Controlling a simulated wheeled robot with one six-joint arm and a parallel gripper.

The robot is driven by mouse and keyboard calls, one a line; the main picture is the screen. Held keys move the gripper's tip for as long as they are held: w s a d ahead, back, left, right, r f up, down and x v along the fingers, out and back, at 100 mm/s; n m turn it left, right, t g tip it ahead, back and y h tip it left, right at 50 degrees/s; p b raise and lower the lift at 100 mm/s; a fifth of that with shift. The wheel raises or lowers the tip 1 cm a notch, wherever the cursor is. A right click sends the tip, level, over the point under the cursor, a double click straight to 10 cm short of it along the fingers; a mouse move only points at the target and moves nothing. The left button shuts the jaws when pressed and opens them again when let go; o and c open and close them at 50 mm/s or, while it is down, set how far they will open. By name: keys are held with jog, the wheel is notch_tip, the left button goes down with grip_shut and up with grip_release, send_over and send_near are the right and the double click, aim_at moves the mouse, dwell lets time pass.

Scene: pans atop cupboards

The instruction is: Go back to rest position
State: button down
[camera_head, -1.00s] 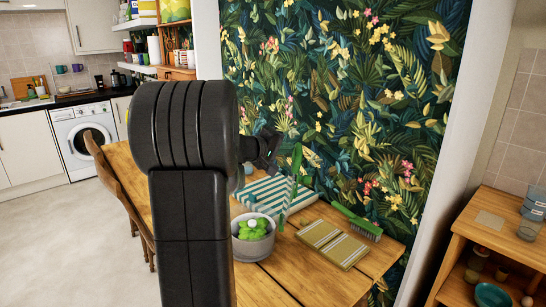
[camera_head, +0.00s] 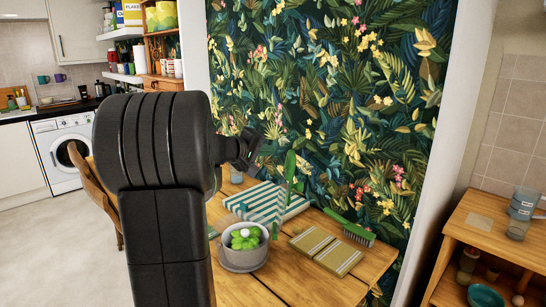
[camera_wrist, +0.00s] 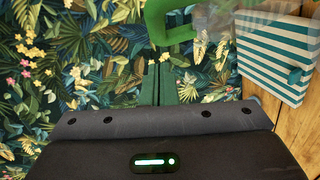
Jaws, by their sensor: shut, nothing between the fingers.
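My gripper (camera_wrist: 167,84) shows in the wrist view as two slim dark-green fingers, close together and shut, with nothing between them. Behind them is the leafy wallpaper. In the head view, the dark end of my arm stands above the table's back part, near the wall.
A wooden shelf unit (camera_head: 465,228) stands right. A green loop handle (camera_wrist: 148,22) is near my fingers.

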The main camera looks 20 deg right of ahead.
jog(key=b+v, duration=0.1)
jog(key=v, duration=0.8)
jog(key=shift+s+a, duration=0.15)
jog(key=shift+a, duration=0.05)
jog(key=s+p+x, duration=0.1)
jog(key=s+x, duration=0.1)
jog(key=x, duration=1)
jog(key=shift+d+f+p, duration=0.35)
jog(key=shift+d, duration=0.15)
